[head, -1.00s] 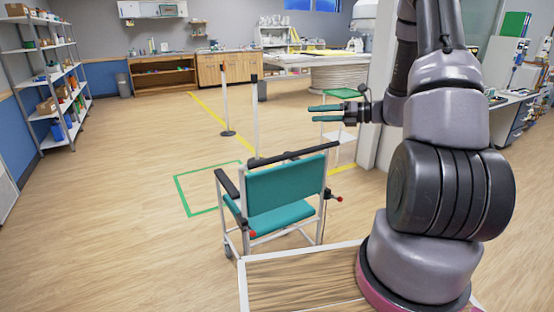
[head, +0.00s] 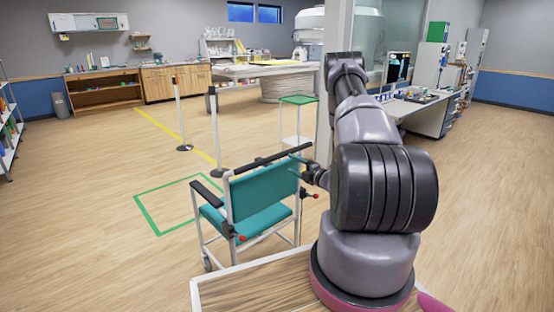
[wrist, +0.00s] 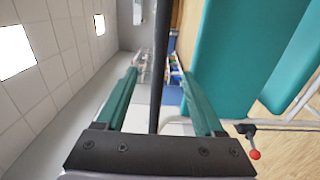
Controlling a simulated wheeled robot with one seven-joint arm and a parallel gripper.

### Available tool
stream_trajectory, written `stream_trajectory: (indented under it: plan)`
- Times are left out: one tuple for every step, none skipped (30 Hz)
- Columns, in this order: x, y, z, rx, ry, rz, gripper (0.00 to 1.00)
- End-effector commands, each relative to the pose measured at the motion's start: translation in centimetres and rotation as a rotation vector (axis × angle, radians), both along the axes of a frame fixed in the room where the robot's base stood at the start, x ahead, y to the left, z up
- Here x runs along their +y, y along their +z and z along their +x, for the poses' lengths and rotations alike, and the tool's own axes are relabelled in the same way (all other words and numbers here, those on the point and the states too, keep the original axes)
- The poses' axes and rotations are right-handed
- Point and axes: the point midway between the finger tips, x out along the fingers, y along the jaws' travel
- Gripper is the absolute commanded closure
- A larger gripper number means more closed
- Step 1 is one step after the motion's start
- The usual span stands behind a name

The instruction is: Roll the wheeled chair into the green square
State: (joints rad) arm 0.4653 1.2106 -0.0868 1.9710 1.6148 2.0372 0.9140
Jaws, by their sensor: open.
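The wheeled chair (head: 262,190) has teal seat and back, a white frame, black armrests and red-knobbed levers. It stands in front of me, its back toward me. The green square (head: 147,216) is a taped outline on the floor, beyond and left of the chair; the chair hides part of it. My gripper (head: 305,170) is at the right end of the chair's back, below the black push bar (head: 268,158). In the wrist view, my gripper (wrist: 160,75) is open, and the black bar (wrist: 161,45) runs between its teal fingers without visible gripping.
Two barrier posts (head: 215,130) (head: 180,115) stand beyond the square near a yellow floor line (head: 155,125). A green-topped stool (head: 298,100) and a pillar stand behind the chair to the right. Open floor (head: 90,220) lies to the left.

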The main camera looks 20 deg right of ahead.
Motion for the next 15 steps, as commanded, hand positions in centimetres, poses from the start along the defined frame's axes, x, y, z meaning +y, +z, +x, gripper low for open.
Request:
stream_trajectory:
  plan:
    - [0.7,0.0,1.3,-0.002,0.006,-0.003,0.30]
    - [1.0,0.0,2.0,-0.003,0.006,-0.002,0.30]
    - [1.3,0.0,3.0,-0.003,0.006,-0.002,0.30]
    - [1.5,0.0,3.6,-0.004,0.005,-0.002,0.30]
    - [1.7,0.0,4.3,-0.003,0.004,-0.002,0.30]
    - [2.0,0.0,5.2,-0.003,0.003,-0.002,0.30]
    - [2.2,0.0,5.8,-0.002,0.003,0.000,0.30]
    - [2.4,0.0,6.4,-0.003,0.003,-0.001,0.30]
    - [2.7,0.0,7.1,-0.002,0.004,0.000,0.30]
    - [2.9,0.0,7.6,-0.002,0.003,0.000,0.30]
    - [3.1,0.0,8.0,-0.001,0.003,-0.001,0.30]
    - [3.2,0.0,8.5,-0.001,0.003,-0.001,0.30]
    - [3.3,0.0,8.9,-0.001,0.002,-0.001,0.30]
    - [3.4,0.0,9.1,0.000,0.002,-0.001,0.30]
    - [3.5,0.0,9.5,0.000,0.002,-0.001,0.30]
